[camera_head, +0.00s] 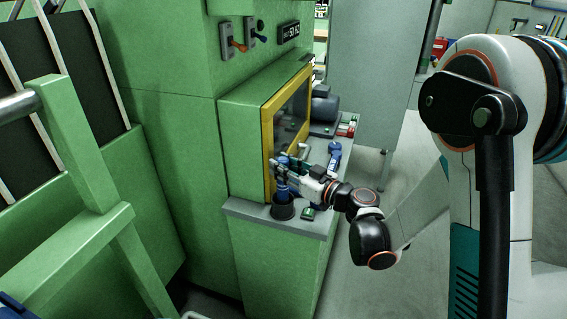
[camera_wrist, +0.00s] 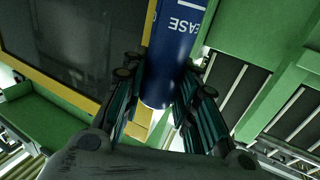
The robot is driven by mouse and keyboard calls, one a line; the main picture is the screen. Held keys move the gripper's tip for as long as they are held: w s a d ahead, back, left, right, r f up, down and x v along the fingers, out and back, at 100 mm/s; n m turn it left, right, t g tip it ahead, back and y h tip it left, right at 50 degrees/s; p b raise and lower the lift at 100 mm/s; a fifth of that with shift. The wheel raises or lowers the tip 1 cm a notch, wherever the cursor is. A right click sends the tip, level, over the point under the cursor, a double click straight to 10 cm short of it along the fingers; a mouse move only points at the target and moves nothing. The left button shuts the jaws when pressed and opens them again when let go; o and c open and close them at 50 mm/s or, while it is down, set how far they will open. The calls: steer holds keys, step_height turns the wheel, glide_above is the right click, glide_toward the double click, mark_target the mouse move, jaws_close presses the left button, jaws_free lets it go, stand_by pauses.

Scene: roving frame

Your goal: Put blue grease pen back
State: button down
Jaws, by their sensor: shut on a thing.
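The blue grease pen (camera_wrist: 166,62) is a blue cylinder with white lettering ending in "EASE" in the wrist view. It sits between the two fingers of my gripper (camera_wrist: 160,100), which is shut on it. In the head view my gripper (camera_head: 287,172) is over the front end of the grey ledge, and the blue pen (camera_head: 282,190) shows below the fingers. A dark round cup (camera_head: 283,211) stands on the ledge directly under the pen. I cannot tell whether the pen's lower end is inside the cup or just above it.
A green machine with a yellow-framed window (camera_head: 291,112) rises beside the ledge (camera_head: 255,213). A small green-and-black item (camera_head: 309,214) lies right of the cup. A blue object (camera_head: 335,155) stands farther back, near a red-and-green box (camera_head: 347,125). Open floor lies to the right.

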steer(key=shift+f, duration=0.35)
steer(key=c, duration=1.2)
jaws_free()
